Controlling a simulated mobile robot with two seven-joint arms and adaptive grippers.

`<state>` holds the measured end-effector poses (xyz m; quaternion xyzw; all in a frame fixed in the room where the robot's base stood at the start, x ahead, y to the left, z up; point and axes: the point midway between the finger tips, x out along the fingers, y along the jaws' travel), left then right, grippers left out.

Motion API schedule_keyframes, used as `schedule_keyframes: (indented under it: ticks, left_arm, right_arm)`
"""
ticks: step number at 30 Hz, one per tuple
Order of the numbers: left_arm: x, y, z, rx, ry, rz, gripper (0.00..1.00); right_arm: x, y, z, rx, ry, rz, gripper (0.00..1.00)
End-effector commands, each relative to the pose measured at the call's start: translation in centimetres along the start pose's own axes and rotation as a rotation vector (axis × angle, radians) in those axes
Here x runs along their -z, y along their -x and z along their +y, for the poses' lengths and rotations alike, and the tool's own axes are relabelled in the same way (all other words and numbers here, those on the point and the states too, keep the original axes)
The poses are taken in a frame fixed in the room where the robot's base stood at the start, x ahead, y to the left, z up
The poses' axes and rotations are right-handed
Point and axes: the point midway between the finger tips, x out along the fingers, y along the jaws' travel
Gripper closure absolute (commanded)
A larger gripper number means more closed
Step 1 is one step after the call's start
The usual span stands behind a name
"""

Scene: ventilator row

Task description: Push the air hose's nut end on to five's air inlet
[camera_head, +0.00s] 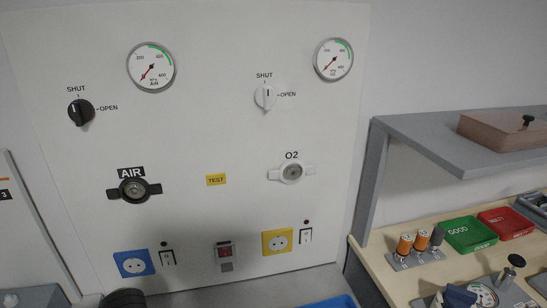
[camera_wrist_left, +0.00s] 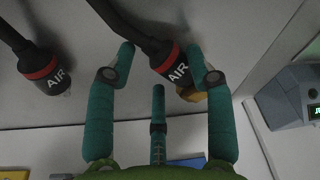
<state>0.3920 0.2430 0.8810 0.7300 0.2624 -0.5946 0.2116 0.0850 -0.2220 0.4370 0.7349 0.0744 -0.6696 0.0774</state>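In the left wrist view my left gripper (camera_wrist_left: 160,62) has its two green fingers spread apart. A black hose end with a red band and the word AIR (camera_wrist_left: 174,66) hangs between or just beyond the fingertips, close to the right finger. A brass-coloured nut (camera_wrist_left: 193,95) shows at its lower end, partly behind that finger. A gap separates it from the left finger. A second black AIR hose end (camera_wrist_left: 48,72), with a red band and a small pale tip, hangs further left. Five's air inlet is not identifiable in either view. My right gripper is in neither view.
A wall panel (camera_head: 215,120) carries an AIR outlet (camera_head: 135,189) and an O2 outlet (camera_head: 291,172), both without hoses. A bench (camera_head: 400,285) with green and red trays stands at right. A grey device (camera_wrist_left: 290,97) with a green display sits right in the wrist view.

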Motion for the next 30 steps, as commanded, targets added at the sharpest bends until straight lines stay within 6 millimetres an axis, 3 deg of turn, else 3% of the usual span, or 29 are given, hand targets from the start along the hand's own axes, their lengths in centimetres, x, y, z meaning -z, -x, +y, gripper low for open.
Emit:
schedule_keyframes:
  ticks: [4, 5, 8, 9, 17, 30]
  left_arm:
    - [0.1, 0.1, 0.0, -0.001, 0.000, 0.001, 0.47]
    - [0.1, 0.1, 0.0, -0.001, 0.000, 0.002, 0.55]
    - [0.1, 0.1, 0.1, -0.002, 0.000, 0.002, 0.95]
    - [0.1, 0.1, 0.1, -0.002, 0.000, 0.002, 1.00]
    - [0.2, 0.4, 0.1, -0.004, 0.000, 0.003, 1.00]
    - [0.6, 2.5, 0.1, -0.005, 0.000, 0.004, 1.00]
  right_arm:
    - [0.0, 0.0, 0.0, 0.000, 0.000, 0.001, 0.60]
    - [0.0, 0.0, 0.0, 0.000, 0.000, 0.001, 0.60]
    - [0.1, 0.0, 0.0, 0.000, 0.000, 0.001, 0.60]
    - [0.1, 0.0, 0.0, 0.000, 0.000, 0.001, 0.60]
    - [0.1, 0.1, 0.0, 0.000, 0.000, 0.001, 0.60]
    - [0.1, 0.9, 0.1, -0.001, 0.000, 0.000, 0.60]
